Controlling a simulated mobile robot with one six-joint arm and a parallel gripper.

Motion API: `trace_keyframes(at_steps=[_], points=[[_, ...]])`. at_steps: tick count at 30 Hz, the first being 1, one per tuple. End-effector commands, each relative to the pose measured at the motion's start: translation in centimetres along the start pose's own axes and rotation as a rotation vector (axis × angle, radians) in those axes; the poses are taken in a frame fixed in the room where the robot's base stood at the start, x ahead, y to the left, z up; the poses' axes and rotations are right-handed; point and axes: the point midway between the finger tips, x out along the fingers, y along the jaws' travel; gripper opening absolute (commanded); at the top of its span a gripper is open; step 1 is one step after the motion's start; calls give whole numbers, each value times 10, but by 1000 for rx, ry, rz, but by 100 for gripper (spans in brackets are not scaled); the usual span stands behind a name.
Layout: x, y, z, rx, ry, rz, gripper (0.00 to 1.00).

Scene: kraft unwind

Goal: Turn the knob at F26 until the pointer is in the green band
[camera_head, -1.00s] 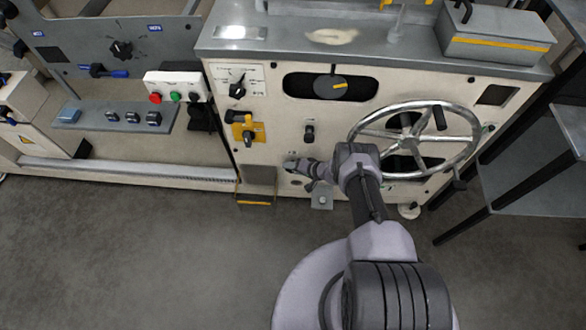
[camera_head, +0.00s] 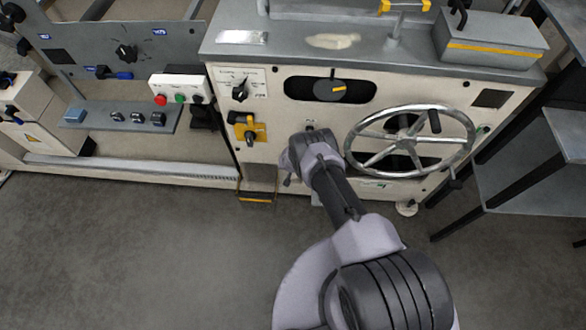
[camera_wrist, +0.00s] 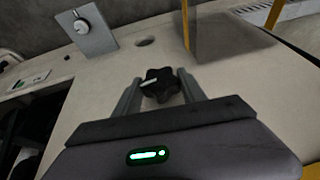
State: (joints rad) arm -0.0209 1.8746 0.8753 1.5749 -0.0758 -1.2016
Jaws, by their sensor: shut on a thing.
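A black lobed knob (camera_wrist: 165,86) with a pale line across it stands on the cream panel in the wrist view. My gripper (camera_wrist: 160,78) has one finger on either side of it and is shut on it. In the head view my wrist (camera_head: 310,155) covers the knob and the fingertips. I cannot read an F26 label, and I cannot make out a pointer in a green band.
A spoked handwheel (camera_head: 410,140) stands close to the right of my wrist. A yellow-plated switch (camera_head: 249,130) and a black selector (camera_head: 240,92) are to the left. A metal bracket with a round knob (camera_wrist: 82,27) juts out near my gripper. The floor in front is open.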

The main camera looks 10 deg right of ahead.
Motion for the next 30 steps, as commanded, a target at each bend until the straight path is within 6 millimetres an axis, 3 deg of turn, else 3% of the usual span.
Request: trace_keyframes(at_steps=[2, 15, 30], points=[[14, -4, 2, -28, 9, 58, 8], [2, -4, -2, -154, 10, 370, 8], [0, -6, -2, -204, 5, 489, 8]])
